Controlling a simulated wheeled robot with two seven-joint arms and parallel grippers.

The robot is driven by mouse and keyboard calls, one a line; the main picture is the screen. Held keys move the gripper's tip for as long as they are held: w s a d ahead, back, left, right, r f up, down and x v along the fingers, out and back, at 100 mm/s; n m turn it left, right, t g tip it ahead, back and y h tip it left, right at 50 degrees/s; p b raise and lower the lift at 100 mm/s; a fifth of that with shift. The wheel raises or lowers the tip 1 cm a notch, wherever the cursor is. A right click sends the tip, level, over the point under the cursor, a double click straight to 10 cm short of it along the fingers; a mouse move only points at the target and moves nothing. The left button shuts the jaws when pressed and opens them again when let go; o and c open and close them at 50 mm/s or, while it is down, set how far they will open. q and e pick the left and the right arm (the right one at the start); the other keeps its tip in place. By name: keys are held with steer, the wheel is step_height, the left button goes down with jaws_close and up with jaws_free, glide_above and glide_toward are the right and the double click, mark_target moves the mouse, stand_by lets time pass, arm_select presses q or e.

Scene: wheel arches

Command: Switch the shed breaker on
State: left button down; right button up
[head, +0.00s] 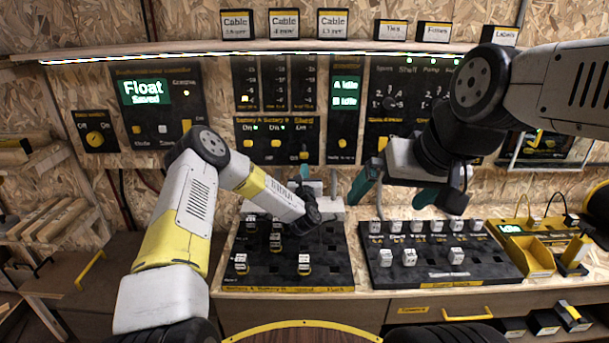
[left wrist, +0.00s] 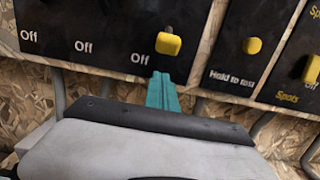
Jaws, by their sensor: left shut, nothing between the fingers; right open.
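The breaker panel (head: 262,157) is on the wooden wall left of centre in the head view, with a row of yellow levers. Its rightmost lever, the shed breaker (head: 304,155), sits lower than the other two. In the left wrist view this yellow lever (left wrist: 168,43) is beside the third "Off" label. My left gripper (head: 305,172) is shut and empty. Its teal fingertips (left wrist: 162,90) point up just below the lever; I cannot tell whether they touch it. My right gripper (head: 398,190) is open and empty, in front of the wall right of centre.
A "Hold to test" panel with a yellow button (left wrist: 252,46) is right of the breaker panel. Two black boards with white-topped blocks, the left board (head: 290,275) and right board (head: 450,272), lie on the bench below. A shelf (head: 180,50) runs above.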

mark_target(305, 154)
arm_select(q)
steer(key=shift+s+r, duration=0.3)
steer(key=shift+r, duration=0.35)
steer(key=shift+s+r, duration=0.3)
steer(key=shift+r, duration=0.3)
steer(key=shift+s+r+g, duration=0.2)
steer(key=shift+r+g, duration=0.1)
steer(key=shift+g, duration=0.2)
steer(key=r+g, duration=0.2)
steer(key=s+r+g, duration=0.1)
steer(key=r+g, duration=0.1)
steer(key=g, duration=0.1)
steer(key=shift+s, duration=0.1)
steer(key=shift+f, duration=0.1)
steer(key=shift+r, duration=0.2)
steer(key=shift+r, duration=0.6)
